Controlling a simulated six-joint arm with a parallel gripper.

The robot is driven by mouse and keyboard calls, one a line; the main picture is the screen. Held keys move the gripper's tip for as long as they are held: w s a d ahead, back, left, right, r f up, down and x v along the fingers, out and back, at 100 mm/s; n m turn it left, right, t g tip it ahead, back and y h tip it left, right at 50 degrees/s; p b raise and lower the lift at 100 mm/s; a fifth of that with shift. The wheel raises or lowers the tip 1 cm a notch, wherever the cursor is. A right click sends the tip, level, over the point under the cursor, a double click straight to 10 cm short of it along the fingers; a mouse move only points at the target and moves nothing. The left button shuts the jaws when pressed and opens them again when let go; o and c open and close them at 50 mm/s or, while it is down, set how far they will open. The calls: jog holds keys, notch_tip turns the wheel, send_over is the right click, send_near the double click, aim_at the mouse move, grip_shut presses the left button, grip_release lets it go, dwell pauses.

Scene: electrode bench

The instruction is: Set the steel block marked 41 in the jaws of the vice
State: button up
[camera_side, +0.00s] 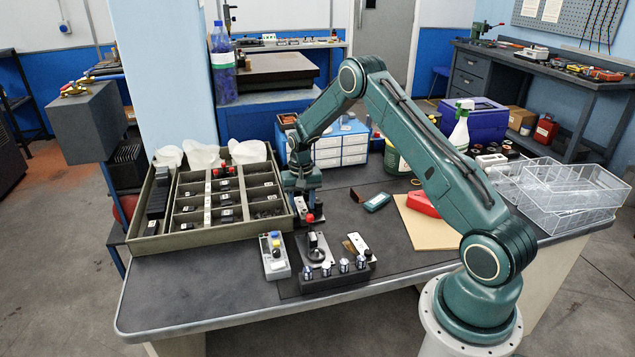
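My gripper (304,197) points down over the dark bench, just right of the compartment tray (160,240). Its fingers are small and partly hidden, so I cannot tell whether they are open or shut. A small silver piece with a red knob (310,217) is right below the gripper; whether they touch is unclear. Several small dark and grey blocks with pale labels (226,214) lie in the tray's compartments. The labels are too small to read, so I cannot pick out the block marked 41. I cannot identify the vice with certainty; a black clamp-like fixture (315,252) stands on the bench in front of the gripper.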

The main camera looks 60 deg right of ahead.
jog(key=shift+r, duration=0.1)
jog(key=r, duration=0.7)
jog(key=shift+s+d+r, duration=0.1)
jog(key=shift+s+r, duration=0.05)
jog(key=shift+s, duration=0.05)
jog(key=s+d+r, duration=0.3)
jog(key=s+r, duration=0.7)
jog(key=s, duration=0.2)
jog(key=shift+s+d+r, duration=0.25)
jog(key=shift+r, duration=2.5)
